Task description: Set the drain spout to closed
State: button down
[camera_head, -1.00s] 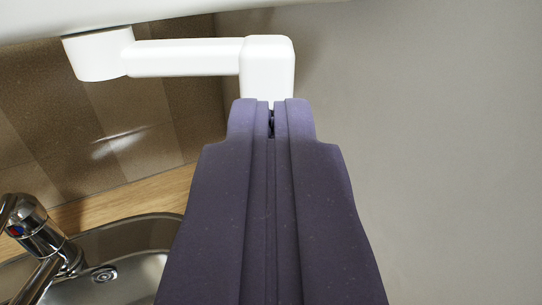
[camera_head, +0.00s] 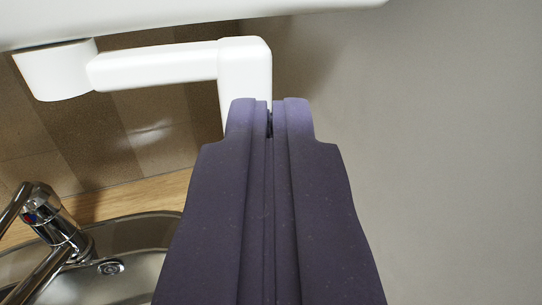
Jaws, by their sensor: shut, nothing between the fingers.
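The white drain spout (camera_head: 155,68) hangs under a white body at the upper left. It has a round base at its left end, a level arm running right, and a short leg (camera_head: 244,70) turned down at its right end. My gripper (camera_head: 269,108) is dark purple, with its two fingers shut together and nothing between them. Its tips overlap the lower right part of the down-turned leg in the picture and hide the leg's lower end. I cannot tell whether they touch it.
The white body (camera_head: 200,18) spans the top. A metal sink (camera_head: 130,235) with a chrome tap (camera_head: 50,220) stands at the lower left by a wooden counter (camera_head: 140,195). Brown tiles (camera_head: 95,135) cover the wall behind. A plain grey wall (camera_head: 440,150) fills the right.

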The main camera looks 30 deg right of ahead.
jog(key=shift+w+d, duration=0.35)
jog(key=shift+d, duration=0.2)
jog(key=shift+b, duration=0.3)
